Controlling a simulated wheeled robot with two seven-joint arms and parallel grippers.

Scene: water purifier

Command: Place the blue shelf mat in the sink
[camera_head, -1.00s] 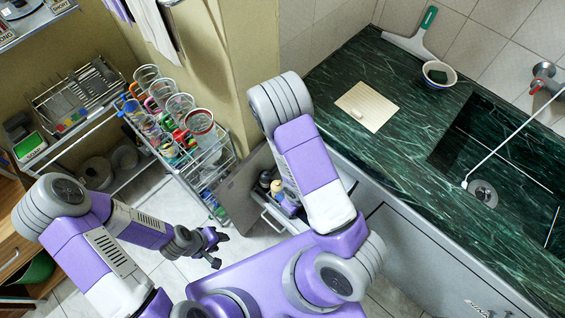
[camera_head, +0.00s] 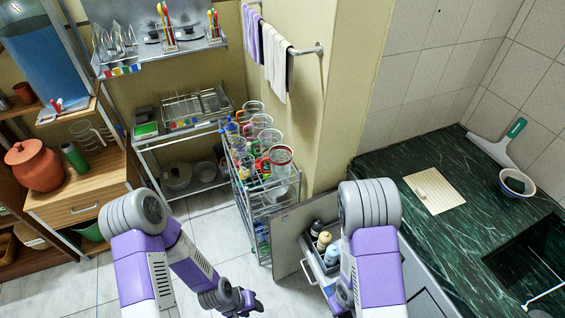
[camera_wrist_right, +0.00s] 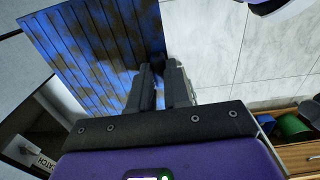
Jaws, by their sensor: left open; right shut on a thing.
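The blue shelf mat (camera_wrist_right: 90,50), ribbed and stained brown, fills the upper left of the right wrist view. My right gripper (camera_wrist_right: 163,75) is shut on the mat's edge there. In the head view the right gripper is hidden behind its own arm, and I cannot make out the mat. The dark sink (camera_head: 530,255) is set in the green marble counter at the right edge, partly cut off by the frame. My left gripper (camera_head: 245,302) is open and empty, low over the tiled floor, well away from the sink.
A cream ribbed board (camera_head: 434,190), a bowl (camera_head: 516,183) and a squeegee (camera_head: 497,148) lie on the counter. An open drawer with bottles (camera_head: 325,245) sticks out below. A cart of cups (camera_head: 265,175) stands by the wall. A terracotta pot (camera_head: 35,165) is at left.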

